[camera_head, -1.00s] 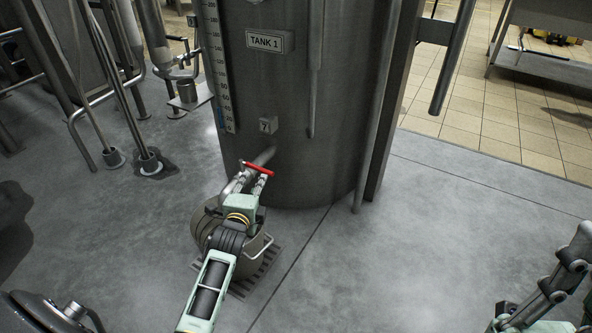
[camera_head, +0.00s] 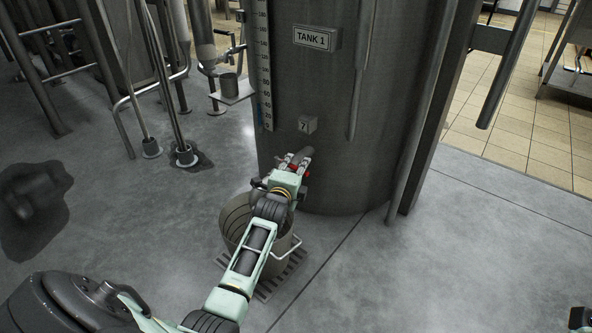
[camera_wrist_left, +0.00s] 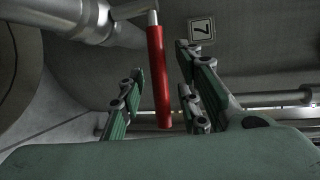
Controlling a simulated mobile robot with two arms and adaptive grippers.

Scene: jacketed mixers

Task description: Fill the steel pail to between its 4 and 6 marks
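The steel pail (camera_head: 232,225) stands on a floor grate under the outlet of TANK 1 (camera_head: 350,85). My left arm crosses in front of it, and I cannot read its marks or level. The outlet valve's red handle (camera_head: 307,173) is mostly hidden by my left gripper (camera_head: 291,164) in the head view. In the left wrist view the red handle (camera_wrist_left: 160,75) runs between the fingers of my left gripper (camera_wrist_left: 160,98). The fingers are open, with a gap on each side of it. My right gripper does not show clearly.
The floor grate (camera_head: 292,262) lies under the pail. A level scale (camera_head: 264,70) runs up the tank's left side. A small metal cup (camera_head: 228,83) sits on a shelf behind left. Dark wet patches (camera_head: 35,205) lie on the left floor. Floor to the right is clear.

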